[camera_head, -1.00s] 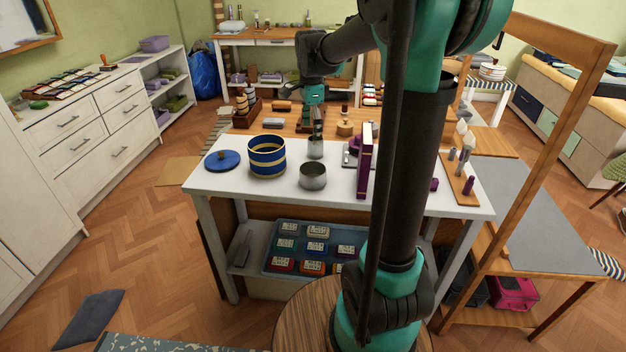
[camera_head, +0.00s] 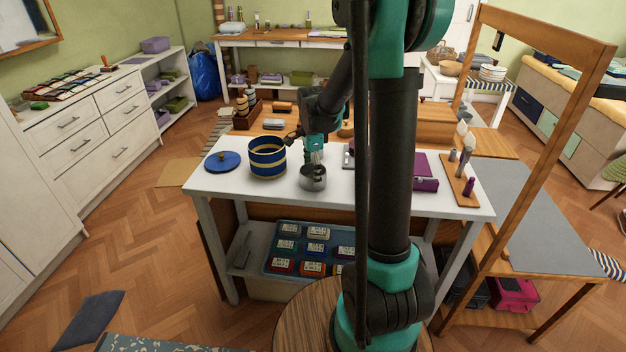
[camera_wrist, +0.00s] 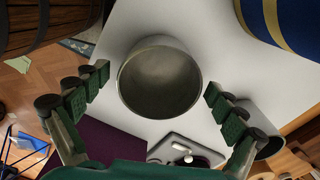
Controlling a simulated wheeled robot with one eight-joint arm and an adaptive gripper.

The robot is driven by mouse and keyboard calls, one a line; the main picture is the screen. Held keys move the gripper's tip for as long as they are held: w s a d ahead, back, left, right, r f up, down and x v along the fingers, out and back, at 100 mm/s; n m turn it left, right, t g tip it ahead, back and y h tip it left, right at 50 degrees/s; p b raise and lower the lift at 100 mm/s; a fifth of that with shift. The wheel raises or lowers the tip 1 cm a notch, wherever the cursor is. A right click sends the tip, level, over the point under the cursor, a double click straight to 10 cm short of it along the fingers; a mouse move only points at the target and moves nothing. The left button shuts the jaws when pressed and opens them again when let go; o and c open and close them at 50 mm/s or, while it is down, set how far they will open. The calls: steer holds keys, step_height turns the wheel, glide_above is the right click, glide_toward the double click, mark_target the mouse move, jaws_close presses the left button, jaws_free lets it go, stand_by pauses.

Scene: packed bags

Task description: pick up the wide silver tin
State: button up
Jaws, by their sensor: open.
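The wide silver tin (camera_head: 313,178) stands upright on the white table (camera_head: 230,186), right of a blue-and-gold canister (camera_head: 267,158). In the wrist view the tin (camera_wrist: 160,80) is open-topped and empty, seen from above. My gripper (camera_head: 315,158) is at the tin, just above or behind its rim. In the wrist view its spread fingers (camera_wrist: 156,82) lie either side of the tin, with white table visible between each finger and the wall. A smaller silver tin (camera_wrist: 268,146) shows behind the right finger; in the head view my gripper hides it.
A blue lid (camera_head: 222,161) lies left of the canister, which also shows close by in the wrist view (camera_wrist: 285,22). A purple box (camera_head: 426,170) and a wooden board with small bottles (camera_head: 462,180) are to the right. My arm hides part of the table.

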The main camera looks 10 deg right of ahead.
steer(key=shift+f, duration=0.9)
steer(key=c, duration=1.2)
steer(key=shift+r, duration=0.15)
